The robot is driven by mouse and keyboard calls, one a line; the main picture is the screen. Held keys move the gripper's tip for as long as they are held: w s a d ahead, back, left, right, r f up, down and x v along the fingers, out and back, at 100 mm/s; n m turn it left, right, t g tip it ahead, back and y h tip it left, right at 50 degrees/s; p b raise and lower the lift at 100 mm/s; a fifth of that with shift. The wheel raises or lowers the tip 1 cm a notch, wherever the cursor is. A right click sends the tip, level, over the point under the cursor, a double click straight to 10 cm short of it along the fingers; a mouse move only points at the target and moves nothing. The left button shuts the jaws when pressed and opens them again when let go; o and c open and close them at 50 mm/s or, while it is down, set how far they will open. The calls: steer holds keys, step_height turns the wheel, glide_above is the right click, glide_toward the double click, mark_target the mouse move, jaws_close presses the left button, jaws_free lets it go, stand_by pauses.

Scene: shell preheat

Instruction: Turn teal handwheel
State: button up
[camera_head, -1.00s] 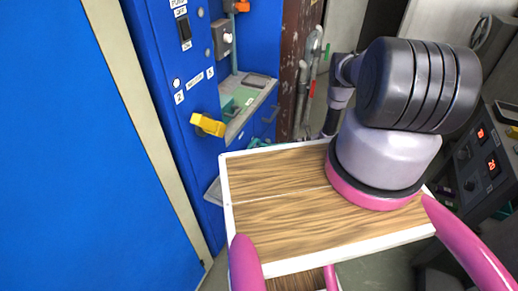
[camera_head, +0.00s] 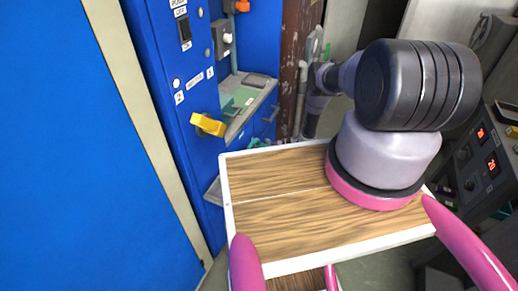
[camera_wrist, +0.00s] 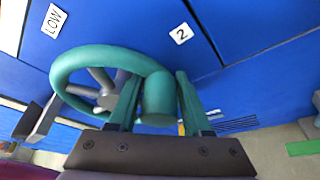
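The teal handwheel (camera_wrist: 80,62) fills the left and middle of the wrist view, in front of a blue panel, with grey spokes and hub. A thick round teal part of it (camera_wrist: 158,98) lies between the two fingers of my gripper (camera_wrist: 158,102). The fingers stand on both sides of this part, very close to it. I cannot tell whether they press on it. In the head view only a small teal piece of the wheel (camera_head: 259,143) shows past the edge of my wooden top, and my gripper is hidden there.
The blue cabinet (camera_head: 160,60) carries a yellow handle (camera_head: 208,124), switches and a small shelf (camera_head: 250,100). In the wrist view, labels "LOW" (camera_wrist: 54,20) and "2" (camera_wrist: 181,34) are on the blue panel. A dark control box with red digits (camera_head: 485,160) stands at the right.

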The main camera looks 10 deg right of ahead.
jaws_close()
steer(key=shift+w+r, duration=0.1)
stand_by(1.0)
